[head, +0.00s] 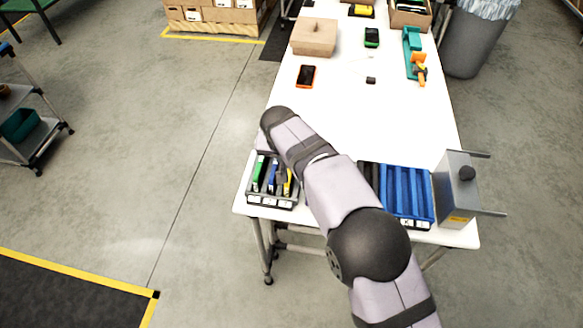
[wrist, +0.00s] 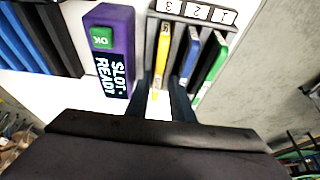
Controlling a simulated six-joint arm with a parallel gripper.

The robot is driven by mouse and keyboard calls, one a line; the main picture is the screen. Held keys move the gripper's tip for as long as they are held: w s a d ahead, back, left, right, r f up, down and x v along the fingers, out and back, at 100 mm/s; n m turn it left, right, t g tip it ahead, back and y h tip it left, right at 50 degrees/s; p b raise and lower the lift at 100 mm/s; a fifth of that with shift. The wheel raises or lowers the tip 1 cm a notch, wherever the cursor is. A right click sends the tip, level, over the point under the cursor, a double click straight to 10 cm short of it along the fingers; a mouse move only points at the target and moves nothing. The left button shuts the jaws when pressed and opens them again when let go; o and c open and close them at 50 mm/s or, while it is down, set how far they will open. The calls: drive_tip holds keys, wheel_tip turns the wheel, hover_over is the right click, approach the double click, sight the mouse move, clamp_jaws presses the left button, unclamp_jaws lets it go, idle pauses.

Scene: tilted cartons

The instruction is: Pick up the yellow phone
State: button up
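The yellow phone (wrist: 164,52) stands on edge in the grey slotted rack, in the slot labelled 3. In the head view the yellow phone (head: 288,184) shows at the right of the rack (head: 270,203), partly covered by my arm. A blue phone (wrist: 188,58) is in slot 2 and a green phone (wrist: 210,72) in slot 1. My gripper (wrist: 161,95) is over the rack with its dark fingers apart, one on each side of the near end of the yellow phone. I cannot tell whether either finger touches it.
A purple device (wrist: 110,50) reading "SLOT READY" stands beside the rack. A blue slotted rack (head: 407,193) and a grey metal box (head: 459,188) are to the right. An orange phone (head: 306,76) and a cardboard box (head: 314,37) lie farther back. The mid-table is mostly clear.

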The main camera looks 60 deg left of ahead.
drive_tip(key=shift+p+x, duration=0.9)
drive_tip(key=shift+x, duration=0.05)
drive_tip(key=shift+p+x, duration=0.7)
drive_tip(key=shift+x, duration=0.95)
drive_tip(key=shift+w, duration=0.2)
drive_tip(key=shift+r, duration=0.1)
clamp_jaws()
